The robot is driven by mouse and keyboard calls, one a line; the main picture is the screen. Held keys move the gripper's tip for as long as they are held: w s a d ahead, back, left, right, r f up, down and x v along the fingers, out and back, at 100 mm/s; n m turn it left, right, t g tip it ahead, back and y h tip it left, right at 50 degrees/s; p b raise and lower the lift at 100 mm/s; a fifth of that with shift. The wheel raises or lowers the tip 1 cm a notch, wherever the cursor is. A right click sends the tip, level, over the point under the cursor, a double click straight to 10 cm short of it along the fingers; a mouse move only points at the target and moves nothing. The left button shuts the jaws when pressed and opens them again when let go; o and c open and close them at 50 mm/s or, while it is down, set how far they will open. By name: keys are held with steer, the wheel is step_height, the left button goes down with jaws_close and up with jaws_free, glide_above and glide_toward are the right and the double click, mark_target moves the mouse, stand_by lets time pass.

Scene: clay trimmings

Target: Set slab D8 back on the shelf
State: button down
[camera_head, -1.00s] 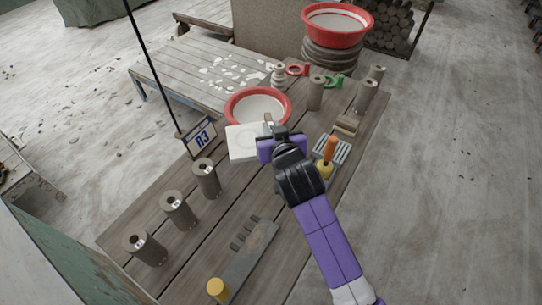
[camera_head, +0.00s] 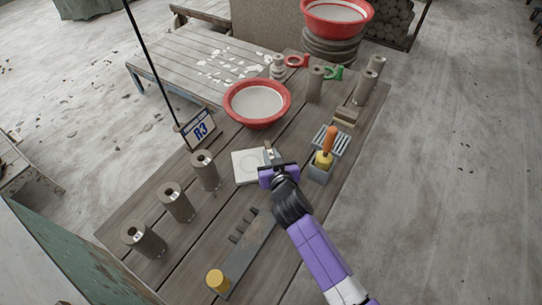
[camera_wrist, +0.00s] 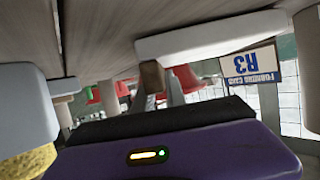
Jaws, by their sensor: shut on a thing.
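A pale, square slab (camera_head: 247,166) with a faint round mark lies at the fingers of my gripper (camera_head: 270,157), over the middle of the wooden table. In the wrist view, which is upside down, the pale slab (camera_wrist: 210,36) shows as a flat plate beyond the fingers (camera_wrist: 160,82). I cannot read a label on it, so I cannot tell if it is D8. I cannot make out a shelf for it, nor how high the slab is above the table.
A red-rimmed basin (camera_head: 257,101) stands behind the slab. Grey cylinders (camera_head: 205,171) stand to the left, in front of a sign (camera_head: 198,129). A grey board (camera_head: 247,259) lies in front.

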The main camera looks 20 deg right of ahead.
stand_by(0.3)
steer(key=c, duration=1.8)
jaws_free()
steer(key=shift+f, duration=0.2)
steer(key=o, duration=0.4)
steer(key=shift+o, duration=0.2)
steer(key=shift+r, duration=0.1)
steer(key=shift+r, duration=0.15)
steer(key=b+v, duration=0.1)
steer(key=v, duration=1.1)
